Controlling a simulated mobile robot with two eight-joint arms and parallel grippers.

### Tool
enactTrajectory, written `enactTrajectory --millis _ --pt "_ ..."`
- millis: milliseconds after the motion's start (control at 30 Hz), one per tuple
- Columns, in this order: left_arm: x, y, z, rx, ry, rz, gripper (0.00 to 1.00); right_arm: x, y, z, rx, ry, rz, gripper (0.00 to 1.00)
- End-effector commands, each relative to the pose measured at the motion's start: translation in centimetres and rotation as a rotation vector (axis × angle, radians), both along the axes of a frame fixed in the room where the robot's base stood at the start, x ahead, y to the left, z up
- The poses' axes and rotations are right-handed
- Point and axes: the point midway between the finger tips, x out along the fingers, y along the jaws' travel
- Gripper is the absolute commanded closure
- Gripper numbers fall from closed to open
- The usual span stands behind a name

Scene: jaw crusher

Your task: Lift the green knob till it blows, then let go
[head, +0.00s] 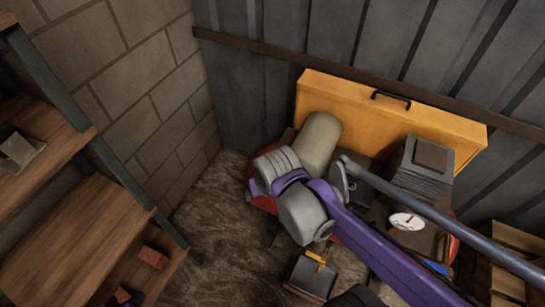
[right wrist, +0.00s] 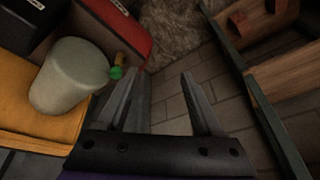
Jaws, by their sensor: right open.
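The small green knob (right wrist: 116,72) shows in the right wrist view, on a brassy stem at the end of the pale grey-green tank (right wrist: 66,78). My right gripper (right wrist: 160,72) is open and empty. The knob is just left of its left finger, outside the gap between the fingers; no contact is clear. In the head view the tank (head: 320,140) stands before the orange panel, and my right arm and wrist hide the knob and the fingertips. My left gripper is not in view.
The orange panel (head: 390,110) stands against the metal wall. A white gauge (head: 405,221) and a finned grey block (head: 422,170) sit right of the tank. Wooden shelves (head: 80,235) stand at the left. Bare floor (head: 215,210) lies between the shelves and the machine.

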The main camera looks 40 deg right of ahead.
Motion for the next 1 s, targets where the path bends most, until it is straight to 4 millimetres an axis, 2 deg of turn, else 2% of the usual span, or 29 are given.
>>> enactTrajectory --millis 33,167,300,500,633,767,867,1000 --pt "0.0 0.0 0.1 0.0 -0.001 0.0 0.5 1.8 -1.3 0.4 0.017 0.029 -0.073 0.32" --pt "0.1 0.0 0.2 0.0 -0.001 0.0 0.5 5.2 -4.4 0.3 0.065 0.107 -0.268 0.32" --pt "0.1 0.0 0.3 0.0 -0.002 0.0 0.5 8.6 -8.3 -0.7 0.112 0.189 -0.477 0.32" --pt "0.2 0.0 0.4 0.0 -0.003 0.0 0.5 11.6 -13.0 -2.9 0.157 0.275 -0.707 0.32" --pt "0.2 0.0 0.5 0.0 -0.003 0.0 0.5 12.3 -14.5 -3.9 0.17 0.304 -0.781 0.32" --pt "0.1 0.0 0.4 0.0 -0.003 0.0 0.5 12.5 -15.0 -4.6 0.174 0.312 -0.804 0.32" --pt "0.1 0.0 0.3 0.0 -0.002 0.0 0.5 12.5 -15.0 -5.8 0.174 0.312 -0.803 0.32" --pt "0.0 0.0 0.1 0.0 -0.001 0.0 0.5 12.5 -14.9 -8.3 0.173 0.312 -0.802 0.32"
